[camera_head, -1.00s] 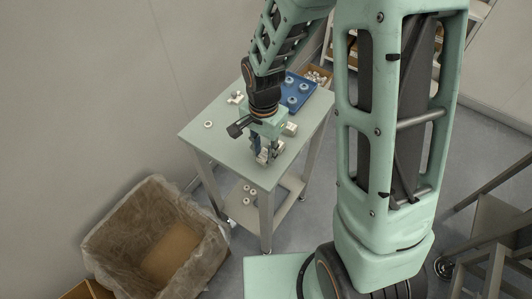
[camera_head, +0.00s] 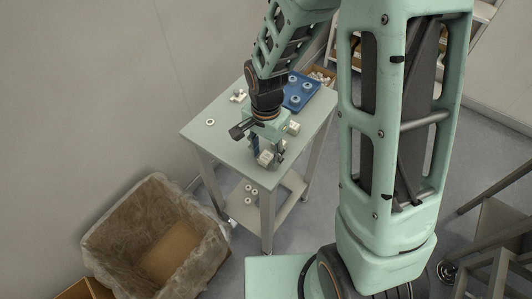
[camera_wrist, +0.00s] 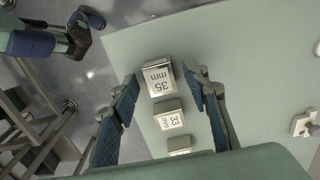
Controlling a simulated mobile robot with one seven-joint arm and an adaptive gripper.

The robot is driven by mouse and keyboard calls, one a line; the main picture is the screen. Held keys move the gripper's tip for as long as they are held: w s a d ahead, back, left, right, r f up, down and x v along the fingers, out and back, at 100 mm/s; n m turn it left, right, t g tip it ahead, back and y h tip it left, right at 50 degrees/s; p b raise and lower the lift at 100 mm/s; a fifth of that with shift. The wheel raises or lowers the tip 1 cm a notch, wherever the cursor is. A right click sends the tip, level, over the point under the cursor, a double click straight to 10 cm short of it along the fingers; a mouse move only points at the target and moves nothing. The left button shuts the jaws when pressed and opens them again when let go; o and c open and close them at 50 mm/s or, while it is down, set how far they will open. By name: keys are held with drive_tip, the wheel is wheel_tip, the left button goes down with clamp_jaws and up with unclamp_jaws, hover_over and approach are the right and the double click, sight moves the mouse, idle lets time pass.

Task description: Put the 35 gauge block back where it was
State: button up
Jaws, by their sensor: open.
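The 35 gauge block (camera_wrist: 158,82), a pale metal block marked "35 mm", is in the wrist view near the table's edge. My gripper (camera_wrist: 159,74) is open, with one blue-padded finger on each side of the block and a gap at both sides. The 33 block (camera_wrist: 169,116) is beside it in the same row, a little apart. A third, smaller block (camera_wrist: 179,143) follows, its marking unreadable. In the head view my gripper (camera_head: 268,157) is low over the table's near corner, with a pale block (camera_head: 265,159) showing between its fingers.
The table (camera_head: 222,147) also holds a white ring (camera_head: 210,122), a blue tray (camera_head: 312,87) with ring parts, and a small metal fixture (camera_wrist: 303,123). Its left side is mostly clear. A lined bin (camera_head: 115,232) stands on the floor at left.

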sight(266, 157)
wheel_tip(266, 157, up, 12)
idle(0.5)
drive_tip(key=shift+r, duration=0.1)
